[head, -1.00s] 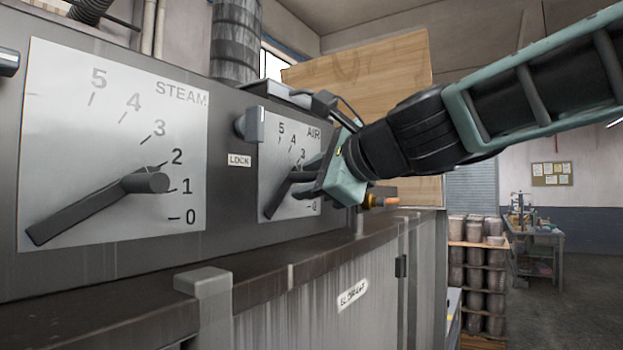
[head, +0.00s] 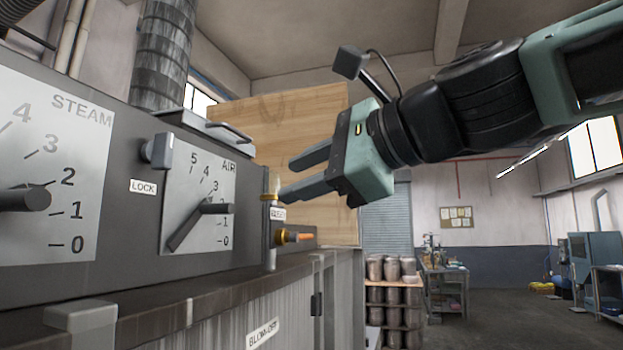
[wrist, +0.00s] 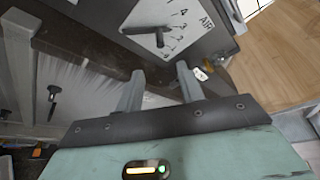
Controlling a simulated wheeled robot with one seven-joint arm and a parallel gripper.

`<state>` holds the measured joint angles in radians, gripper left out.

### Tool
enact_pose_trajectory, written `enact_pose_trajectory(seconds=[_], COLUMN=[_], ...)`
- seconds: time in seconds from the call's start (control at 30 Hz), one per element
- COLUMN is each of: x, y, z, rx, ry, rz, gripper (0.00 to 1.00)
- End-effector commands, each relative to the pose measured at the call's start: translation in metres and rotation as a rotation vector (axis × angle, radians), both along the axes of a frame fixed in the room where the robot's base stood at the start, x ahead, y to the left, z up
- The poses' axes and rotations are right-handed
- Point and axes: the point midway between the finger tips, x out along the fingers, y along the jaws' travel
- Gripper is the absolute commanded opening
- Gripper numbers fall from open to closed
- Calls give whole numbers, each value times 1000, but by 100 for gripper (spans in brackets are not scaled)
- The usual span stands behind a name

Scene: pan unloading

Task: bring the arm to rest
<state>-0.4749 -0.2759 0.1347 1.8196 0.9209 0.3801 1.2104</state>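My gripper (head: 304,174) is open and empty in the head view, raised in front of the wooden board, with its fingers pointing left. It is clear of the AIR lever (head: 198,224), a dark handle slanting down to the left on its scale plate. In the wrist view the two fingers (wrist: 160,88) stand apart with nothing between them, and the AIR lever (wrist: 158,35) shows beyond them. My arm reaches in from the upper right of the head view.
The STEAM lever (head: 22,199) is at the left. A LOCK knob (head: 158,151) and a brass valve with an orange tip (head: 292,237) are on the panel. A ledge (head: 200,290) runs below. Stacked pots (head: 392,285) stand behind, with open floor to the right.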

Motion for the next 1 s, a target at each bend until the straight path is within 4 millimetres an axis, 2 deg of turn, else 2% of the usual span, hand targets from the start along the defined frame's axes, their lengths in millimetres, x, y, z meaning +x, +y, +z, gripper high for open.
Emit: enact_pose_trajectory(seconds=[0.2,0.73,0.77,0.87,0.97,1.0], x=[-7,-7,-7,-7,-10,-14], y=[-9,-9,-8,-4,0,1], z=[2,2,-2,-36,-95,-123], rx=[-1,-1,-12,-113,-300,-391], ry=[0,1,0,-20,-62,-83], rz=[-1,0,2,34,106,150], gripper=[38,38,38,38,38,38])
